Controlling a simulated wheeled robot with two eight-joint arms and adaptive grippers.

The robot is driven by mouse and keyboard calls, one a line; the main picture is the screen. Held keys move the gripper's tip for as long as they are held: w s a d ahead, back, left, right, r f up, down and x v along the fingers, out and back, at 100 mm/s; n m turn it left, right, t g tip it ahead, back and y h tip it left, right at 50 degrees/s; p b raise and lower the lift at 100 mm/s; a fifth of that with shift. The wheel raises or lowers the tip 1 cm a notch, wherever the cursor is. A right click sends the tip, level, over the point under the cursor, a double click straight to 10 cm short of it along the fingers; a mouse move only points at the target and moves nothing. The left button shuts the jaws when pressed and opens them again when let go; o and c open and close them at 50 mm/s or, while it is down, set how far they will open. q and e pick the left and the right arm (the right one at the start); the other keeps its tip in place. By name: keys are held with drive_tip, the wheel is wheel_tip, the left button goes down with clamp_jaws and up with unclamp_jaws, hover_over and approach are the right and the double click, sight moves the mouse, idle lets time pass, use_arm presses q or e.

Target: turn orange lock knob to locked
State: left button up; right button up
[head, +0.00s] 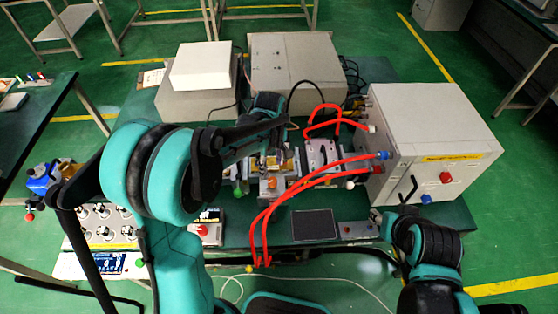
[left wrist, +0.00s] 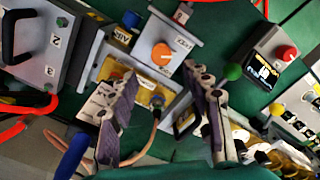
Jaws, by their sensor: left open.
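The orange lock knob (left wrist: 162,52) sits on a light grey plate (left wrist: 172,32) in the left wrist view, with a dark printed label beside it. My left gripper (left wrist: 160,78) is open and empty. Its two fingers frame the area just below the knob in that view, and I see no contact with it. In the head view my left arm (head: 240,140) reaches over the fixtures at the middle of the table, and its fingertips are hard to make out. My right arm (head: 428,240) is at the lower right, and its fingers are not clear.
A grey cabinet (head: 432,140) with a black handle stands at the right. Red hoses (head: 300,188) loop from it across the table. Grey boxes (head: 290,62) stand at the back.

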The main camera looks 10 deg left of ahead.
sight(272, 180)
use_arm(q)
wheel_tip(272, 180, down, 7)
drive_tip(key=shift+s+f+b, duration=0.1)
drive_tip(key=shift+b, duration=0.95)
drive_tip(key=shift+s+f, duration=0.1)
clamp_jaws()
